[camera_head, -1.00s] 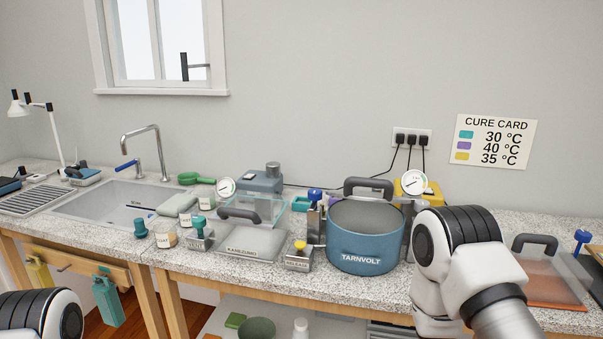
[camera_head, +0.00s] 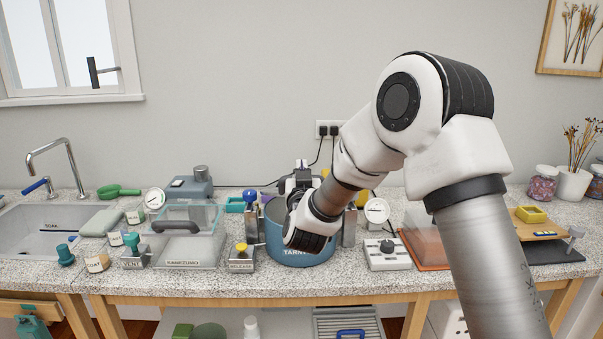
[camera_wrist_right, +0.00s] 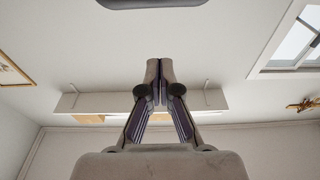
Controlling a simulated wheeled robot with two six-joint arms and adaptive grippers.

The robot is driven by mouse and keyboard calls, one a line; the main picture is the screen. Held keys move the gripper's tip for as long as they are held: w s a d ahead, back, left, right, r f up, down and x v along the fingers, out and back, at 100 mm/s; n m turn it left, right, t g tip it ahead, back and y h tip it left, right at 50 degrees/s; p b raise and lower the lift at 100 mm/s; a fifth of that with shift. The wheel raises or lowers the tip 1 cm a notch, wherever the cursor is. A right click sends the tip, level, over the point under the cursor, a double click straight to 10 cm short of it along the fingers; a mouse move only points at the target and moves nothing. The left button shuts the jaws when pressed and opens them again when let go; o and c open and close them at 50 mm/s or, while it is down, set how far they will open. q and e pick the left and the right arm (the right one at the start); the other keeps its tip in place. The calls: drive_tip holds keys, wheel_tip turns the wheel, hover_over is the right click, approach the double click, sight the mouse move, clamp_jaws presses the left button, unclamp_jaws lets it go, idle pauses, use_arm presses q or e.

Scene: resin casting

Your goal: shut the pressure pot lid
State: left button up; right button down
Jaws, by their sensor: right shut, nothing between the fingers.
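The pressure pot (camera_head: 258,236) is a blue round pot on the counter, with its name partly covered by my right arm. Its top and lid are mostly hidden behind my wrist, so I cannot tell the lid's angle. My right gripper (camera_head: 301,165) is above the back of the pot, seen from behind and partly hidden by my wrist. In the right wrist view my gripper (camera_wrist_right: 160,62) has its fingertips together, with nothing between them. A dark rounded bar (camera_wrist_right: 150,3), perhaps the lid's handle, crosses the top edge, apart from the fingertips. My left gripper is out of view.
A yellow-topped release block (camera_head: 242,258) stands just left of the pot. A clear-lidded box (camera_head: 185,250) is farther left. A white control box (camera_head: 388,255) and a gauge (camera_head: 377,210) stand right of the pot. Wall sockets (camera_head: 328,129) are behind.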

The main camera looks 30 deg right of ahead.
drive_tip(key=w+d+f+p, duration=0.1)
drive_tip(key=w, duration=0.1)
drive_tip(key=w+d+f+p, duration=0.1)
drive_tip(key=f, duration=0.1)
drive_tip(key=shift+w+d+f, duration=0.1)
drive_tip(key=shift+w+d, duration=0.3)
